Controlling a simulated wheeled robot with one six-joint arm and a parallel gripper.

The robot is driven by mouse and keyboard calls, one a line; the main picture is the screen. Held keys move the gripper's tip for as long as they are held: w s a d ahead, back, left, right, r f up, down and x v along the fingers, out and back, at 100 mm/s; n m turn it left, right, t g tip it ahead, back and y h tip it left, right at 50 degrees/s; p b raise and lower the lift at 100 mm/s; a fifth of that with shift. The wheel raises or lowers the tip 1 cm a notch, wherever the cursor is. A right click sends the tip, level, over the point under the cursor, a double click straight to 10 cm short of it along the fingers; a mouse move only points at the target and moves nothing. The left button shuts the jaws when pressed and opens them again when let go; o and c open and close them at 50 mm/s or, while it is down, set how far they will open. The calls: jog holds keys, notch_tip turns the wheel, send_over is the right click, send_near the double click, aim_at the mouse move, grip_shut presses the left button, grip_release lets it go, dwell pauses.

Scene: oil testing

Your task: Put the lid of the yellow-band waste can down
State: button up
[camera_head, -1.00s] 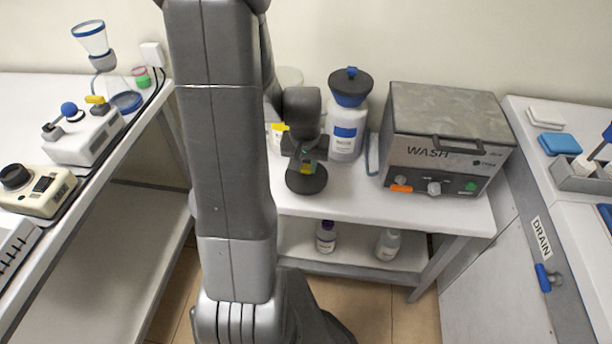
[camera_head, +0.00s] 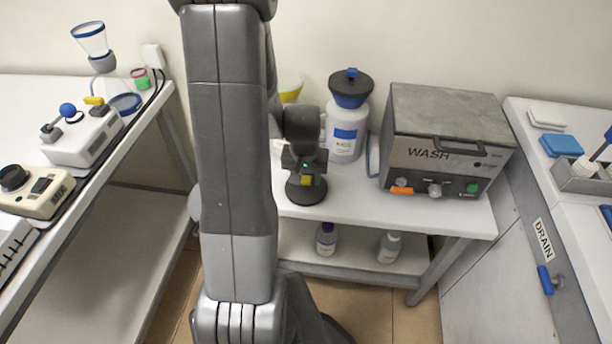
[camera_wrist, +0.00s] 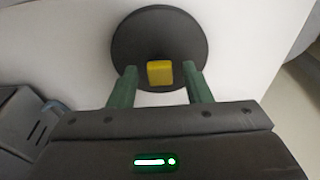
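The lid, a black disc (camera_head: 306,191) with a yellow knob, lies near the front of the middle table. In the wrist view the lid (camera_wrist: 185,30) is flat against the white top, with its yellow knob (camera_wrist: 160,73) facing me. My gripper (camera_wrist: 161,82) is open, its two green fingers on either side of the knob with a gap on each side. In the head view my gripper (camera_head: 305,175) is just above the lid. The yellow-band waste can (camera_head: 290,88) stands at the back, uncovered at the top and mostly hidden by my arm.
A blue-band can (camera_head: 344,135) with a black lid stands behind and right of my gripper. The grey WASH box (camera_head: 445,140) fills the table's right part. The table's front edge is close to the lid. Bottles (camera_head: 327,238) stand on the lower shelf.

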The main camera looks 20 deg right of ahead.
aim_at(305, 192)
jog(key=shift+r, duration=0.15)
notch_tip(305, 192, up, 12)
jog(key=s+a+p, duration=0.1)
jog(key=p, duration=0.1)
jog(key=shift+s, duration=0.3)
jog(key=f, duration=0.4)
jog(key=w+f+b, duration=0.1)
jog(key=f, duration=0.3)
jog(key=d+f+b, duration=0.1)
jog(key=f, duration=0.3)
jog(key=shift+w+f, duration=0.25)
jog(key=shift+f, duration=0.15)
jog(key=shift+w+r+p, duration=0.1)
jog(key=shift+r+p, duration=0.2)
jog(key=shift+r, duration=0.8)
jog(key=shift+f, duration=0.1)
